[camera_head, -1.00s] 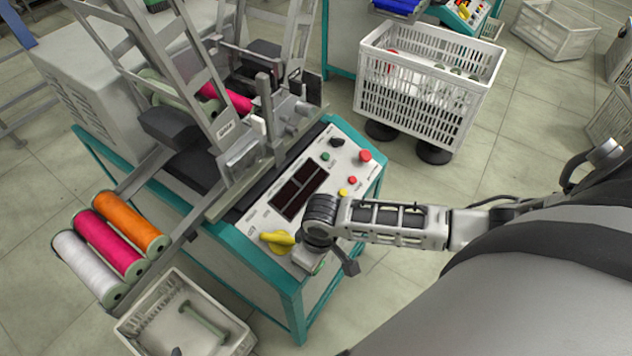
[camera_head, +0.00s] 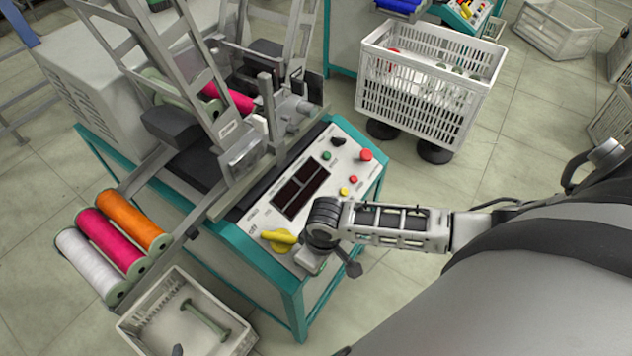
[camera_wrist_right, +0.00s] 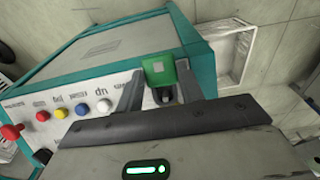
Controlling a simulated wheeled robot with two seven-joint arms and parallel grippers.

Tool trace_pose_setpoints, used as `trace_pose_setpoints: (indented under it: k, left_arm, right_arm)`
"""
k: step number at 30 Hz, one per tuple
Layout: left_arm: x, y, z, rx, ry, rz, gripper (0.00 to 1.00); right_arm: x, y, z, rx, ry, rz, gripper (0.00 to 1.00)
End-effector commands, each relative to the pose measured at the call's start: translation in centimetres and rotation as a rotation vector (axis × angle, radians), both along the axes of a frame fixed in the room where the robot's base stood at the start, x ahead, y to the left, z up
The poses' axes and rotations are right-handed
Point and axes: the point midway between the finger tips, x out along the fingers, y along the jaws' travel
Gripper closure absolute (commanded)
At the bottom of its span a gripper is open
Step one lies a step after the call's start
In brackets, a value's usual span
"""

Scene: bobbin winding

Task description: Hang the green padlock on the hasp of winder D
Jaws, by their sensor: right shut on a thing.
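The green padlock (camera_wrist_right: 158,70) shows in the right wrist view as a green block with a pale patch, between the fingertips of my right gripper (camera_wrist_right: 160,92). The gripper is shut on it. In the head view my right gripper (camera_head: 312,262) is over the near corner of a teal-framed winder's control panel (camera_head: 262,212), beside a yellow rotary handle (camera_head: 279,239). The padlock cannot be made out there. I cannot make out a hasp or read a winder letter. My left gripper is not in view.
The panel carries a dark display (camera_head: 300,188) and a red button (camera_head: 366,155). Orange, pink and white bobbins (camera_head: 108,242) lie on a rack at left. A white crate (camera_head: 140,322) stands below, and a larger basket (camera_head: 412,95) stands behind. Open floor lies at right.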

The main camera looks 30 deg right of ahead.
Motion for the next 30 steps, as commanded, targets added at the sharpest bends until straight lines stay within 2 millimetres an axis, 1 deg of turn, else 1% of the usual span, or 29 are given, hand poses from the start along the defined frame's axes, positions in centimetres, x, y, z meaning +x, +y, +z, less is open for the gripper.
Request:
trace_pose_setpoints:
  k: [1, 12, 13, 14, 15, 16, 27, 29, 30]
  left_arm:
    - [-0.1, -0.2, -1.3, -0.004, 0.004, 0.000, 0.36]
    - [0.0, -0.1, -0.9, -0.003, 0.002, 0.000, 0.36]
    - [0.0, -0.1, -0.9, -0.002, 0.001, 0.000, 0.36]
    - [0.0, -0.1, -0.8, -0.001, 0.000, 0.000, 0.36]
    - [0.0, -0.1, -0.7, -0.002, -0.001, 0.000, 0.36]
    - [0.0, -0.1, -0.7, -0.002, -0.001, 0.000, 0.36]
    - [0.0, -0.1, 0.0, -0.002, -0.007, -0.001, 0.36]
    - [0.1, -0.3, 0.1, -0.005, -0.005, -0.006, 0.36]
    - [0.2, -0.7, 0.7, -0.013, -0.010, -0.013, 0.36]
  right_arm:
    - [-0.4, -0.1, -0.6, -0.004, 0.011, 0.000, 0.94]
    - [-0.6, -0.1, -0.6, -0.005, 0.015, 0.001, 0.94]
    - [-0.6, -0.1, -0.6, -0.005, 0.015, 0.001, 0.60]
    - [-0.6, -0.1, -0.6, -0.005, 0.015, 0.001, 0.52]
    - [-0.6, -0.1, -0.6, -0.005, 0.015, 0.001, 0.40]
    - [-0.5, -0.1, -0.6, -0.005, 0.014, 0.001, 0.37]
    - [-0.3, -0.1, -0.3, -0.003, 0.009, 0.000, 0.37]
    - [-0.3, -0.1, -0.3, -0.002, 0.008, 0.000, 0.37]
    - [-0.3, -0.1, -0.3, -0.002, 0.008, 0.000, 0.37]
